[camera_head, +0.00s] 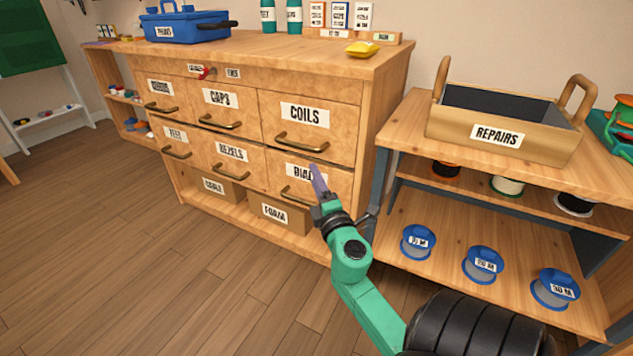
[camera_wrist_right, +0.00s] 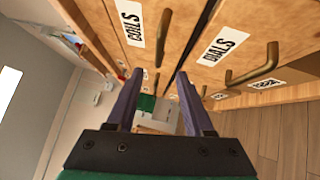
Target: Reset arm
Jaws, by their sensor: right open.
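My right arm comes in from the lower right of the head view, green with a dark wrist. Its right gripper (camera_head: 318,180) is in front of the drawer labelled DIALS (camera_head: 338,183) and partly covers that label. In the right wrist view the two purple fingers of the right gripper (camera_wrist_right: 155,95) stand apart with nothing between them. The DIALS drawer handle (camera_wrist_right: 256,64) shows just right of the fingers there. The COILS drawer (camera_head: 310,118) is above it, and its handle (camera_wrist_right: 163,35) shows between and beyond the fingers. My left gripper is not in view.
A blue toolbox (camera_head: 185,27) and yellow item (camera_head: 362,48) sit on top. To the right, a shelf holds the REPAIRS crate (camera_head: 470,135) and blue spools (camera_head: 483,265). The wooden floor (camera_head: 170,290) at left is clear.

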